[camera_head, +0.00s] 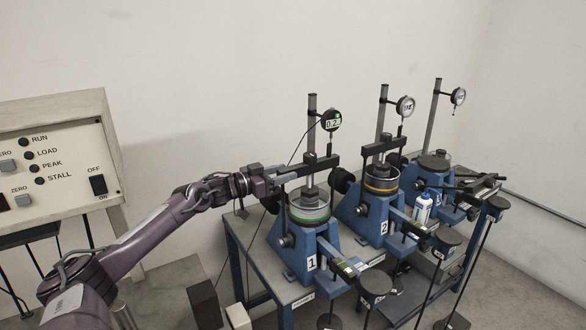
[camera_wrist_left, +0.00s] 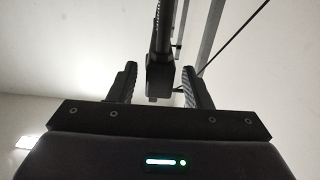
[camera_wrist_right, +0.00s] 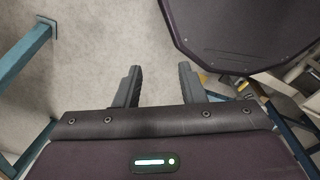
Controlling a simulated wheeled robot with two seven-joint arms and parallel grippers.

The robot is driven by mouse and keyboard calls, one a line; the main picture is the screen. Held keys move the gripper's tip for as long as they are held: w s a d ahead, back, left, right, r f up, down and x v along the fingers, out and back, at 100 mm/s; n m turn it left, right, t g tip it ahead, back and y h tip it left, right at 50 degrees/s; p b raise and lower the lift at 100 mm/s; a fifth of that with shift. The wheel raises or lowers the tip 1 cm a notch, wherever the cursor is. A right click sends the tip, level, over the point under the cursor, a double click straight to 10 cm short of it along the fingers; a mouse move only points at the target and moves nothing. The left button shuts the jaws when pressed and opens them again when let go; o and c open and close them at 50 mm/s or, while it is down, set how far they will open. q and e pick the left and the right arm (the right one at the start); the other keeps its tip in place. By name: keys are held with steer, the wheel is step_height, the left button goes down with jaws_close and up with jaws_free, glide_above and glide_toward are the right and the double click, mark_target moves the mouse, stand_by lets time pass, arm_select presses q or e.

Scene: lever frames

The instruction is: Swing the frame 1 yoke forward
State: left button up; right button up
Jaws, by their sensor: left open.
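Frame 1 (camera_head: 295,250) is the nearest blue lever frame, marked 1. Its yoke (camera_head: 322,162) is a dark crossbar above the round cell, beside a grey post and under a dial reading about 0.2. My left gripper (camera_head: 284,177) reaches in from the left at the yoke's near end. In the left wrist view, the open fingers (camera_wrist_left: 160,85) stand on either side of a dark bar end (camera_wrist_left: 160,78), with gaps showing. I cannot tell how deep it sits between them. My right gripper (camera_wrist_right: 160,85) is open and empty over the floor, outside the head view.
Frame 2 (camera_head: 370,222) and a third frame (camera_head: 421,200) stand to the right on the same bench. A white bottle (camera_head: 423,209) stands between them. A control box (camera_head: 55,155) is at the left. Hanging weights and hangers crowd the bench front.

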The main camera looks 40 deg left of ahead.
mark_target(293, 166)
arm_select(q)
steer(key=shift+p+x, duration=0.45)
steer(key=shift+x, duration=1.05)
steer(key=shift+w+d, duration=0.15)
steer(key=shift+w, duration=0.2)
steer(key=shift+c, duration=0.3)
steer(key=shift+r, duration=0.1)
jaws_close()
